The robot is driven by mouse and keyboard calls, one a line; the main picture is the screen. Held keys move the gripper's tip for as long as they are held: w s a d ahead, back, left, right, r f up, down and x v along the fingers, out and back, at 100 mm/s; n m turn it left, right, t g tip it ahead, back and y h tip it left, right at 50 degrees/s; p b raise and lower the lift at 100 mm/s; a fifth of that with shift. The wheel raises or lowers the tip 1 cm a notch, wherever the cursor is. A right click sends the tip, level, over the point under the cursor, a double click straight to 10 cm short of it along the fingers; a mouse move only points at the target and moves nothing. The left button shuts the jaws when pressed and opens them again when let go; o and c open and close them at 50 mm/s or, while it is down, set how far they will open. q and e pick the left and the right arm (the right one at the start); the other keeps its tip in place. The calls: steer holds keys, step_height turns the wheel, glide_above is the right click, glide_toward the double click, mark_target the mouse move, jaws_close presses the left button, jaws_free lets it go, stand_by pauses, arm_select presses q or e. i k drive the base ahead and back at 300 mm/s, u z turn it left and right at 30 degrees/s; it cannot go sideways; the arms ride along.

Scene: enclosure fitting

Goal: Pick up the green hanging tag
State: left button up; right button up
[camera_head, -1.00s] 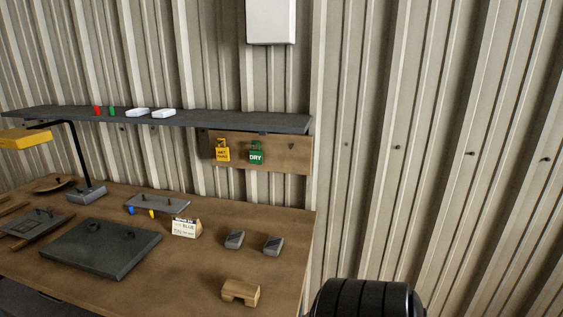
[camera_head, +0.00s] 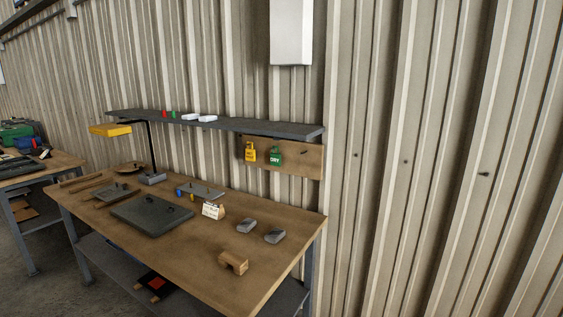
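The green hanging tag (camera_head: 275,157), marked DRY, hangs on a wooden board (camera_head: 308,163) below the right end of the shelf. A yellow tag (camera_head: 250,153) hangs just to its left on the same board. Neither of my grippers shows in the head view.
A wooden workbench (camera_head: 200,262) stands below the board, with a dark plate (camera_head: 152,214), a small card (camera_head: 212,210), two grey blocks (camera_head: 247,226) and a wooden block (camera_head: 233,262) on it. A grey shelf (camera_head: 260,125) runs above. Another bench (camera_head: 50,168) stands at the far left.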

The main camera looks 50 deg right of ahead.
mark_target(276, 158)
steer(key=z, duration=1.65)
